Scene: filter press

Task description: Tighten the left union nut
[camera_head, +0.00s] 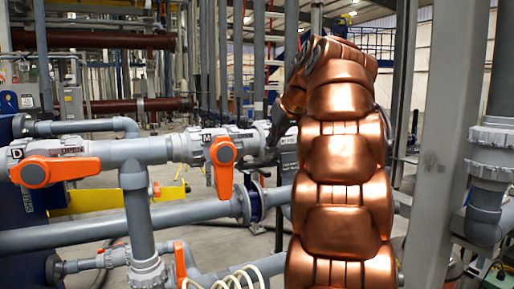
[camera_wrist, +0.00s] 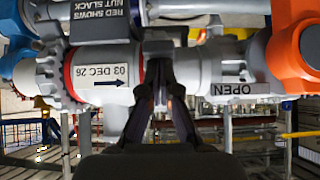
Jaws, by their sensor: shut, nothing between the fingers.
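In the head view, a grey valve with an orange handle (camera_head: 223,165) sits in the upper pipe run. A grey union nut (camera_head: 180,148) is on its left side and another fitting (camera_head: 263,130) on its right. My gripper (camera_head: 272,142) is near the right end, partly hidden by my copper arm. In the wrist view, the dark fingers of my gripper (camera_wrist: 160,78) are together and empty. They are in front of the grey pipe fittings; contact cannot be told. A ribbed grey ring (camera_wrist: 50,80) with a red band (camera_wrist: 68,72) is to their left.
A second valve with an orange handle (camera_head: 60,170) is at the far left. A thick grey pipe (camera_head: 120,225) runs below. A grey post (camera_head: 440,140) stands right of my arm. A label reading OPEN (camera_wrist: 240,88) shows in the wrist view.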

